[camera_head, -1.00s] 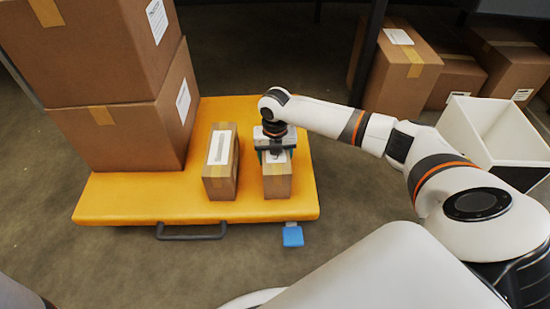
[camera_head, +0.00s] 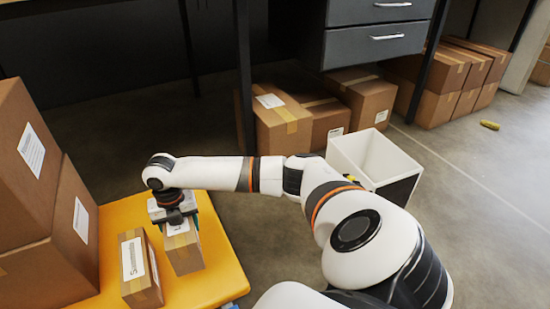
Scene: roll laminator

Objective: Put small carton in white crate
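A small brown carton (camera_head: 186,256) with tan tape and a white label is under my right gripper (camera_head: 179,224), over the orange platform (camera_head: 222,284). The gripper points down, its fingers on either side of the carton's top, and is shut on it. I cannot tell whether the carton's base touches the platform. A second small carton (camera_head: 139,272) with a white label stands just left of it. The white crate (camera_head: 347,155) is on the floor to the right, behind my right arm. It is open at the top and its visible inside looks empty. My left gripper is not in view.
Large stacked cartons (camera_head: 45,235) stand on the platform's left side. More cartons (camera_head: 283,128) sit on the floor under the grey drawers (camera_head: 375,45), behind the crate. A dark table leg (camera_head: 243,80) stands near them. Floor between platform and crate is clear.

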